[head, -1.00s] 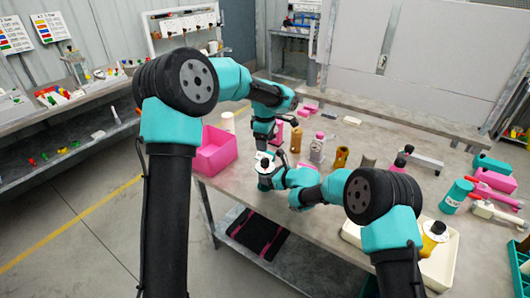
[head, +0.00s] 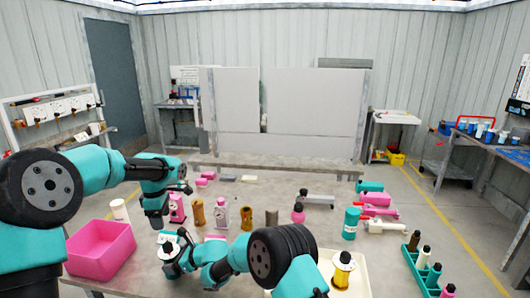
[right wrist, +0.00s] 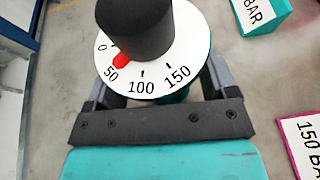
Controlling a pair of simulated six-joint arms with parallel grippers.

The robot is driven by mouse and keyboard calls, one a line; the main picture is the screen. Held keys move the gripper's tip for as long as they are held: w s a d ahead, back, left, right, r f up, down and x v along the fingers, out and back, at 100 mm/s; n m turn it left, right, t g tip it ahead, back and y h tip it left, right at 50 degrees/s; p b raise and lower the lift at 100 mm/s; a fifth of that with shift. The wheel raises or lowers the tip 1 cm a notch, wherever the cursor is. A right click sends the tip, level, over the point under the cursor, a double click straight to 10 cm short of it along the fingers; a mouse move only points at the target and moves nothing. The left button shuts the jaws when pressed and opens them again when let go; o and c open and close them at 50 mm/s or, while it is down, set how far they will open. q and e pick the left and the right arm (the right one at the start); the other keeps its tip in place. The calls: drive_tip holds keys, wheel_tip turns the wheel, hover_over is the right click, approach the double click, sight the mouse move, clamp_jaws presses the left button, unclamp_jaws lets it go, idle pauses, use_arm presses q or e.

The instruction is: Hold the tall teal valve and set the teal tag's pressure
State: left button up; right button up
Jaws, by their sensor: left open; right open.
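A teal valve with a white dial and black knob (head: 170,246) stands near the table's front, left of centre. In the right wrist view its dial (right wrist: 143,83) reads 0, 50, 100, 150, and the red pointer is at about 50. My right gripper (head: 178,266) is open, its fingers on either side of the valve below the dial; whether they touch is hidden. My left gripper (head: 156,222) is open, pointing down just above and behind the knob. A teal tag (right wrist: 264,16) ends in "BAR"; its number is cut off.
A pink bin (head: 100,250) stands at left. Pink and brown valves, including a pink one (head: 177,208), stand behind. A teal cylinder (head: 351,223) and a cream tray (head: 368,272) are at right. A pink-edged tag (right wrist: 302,135) reads "150 BA", cut off.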

drive_tip(key=shift+d, duration=0.1)
drive_tip(key=v, duration=1.2)
drive_tip(key=shift+r, duration=0.1)
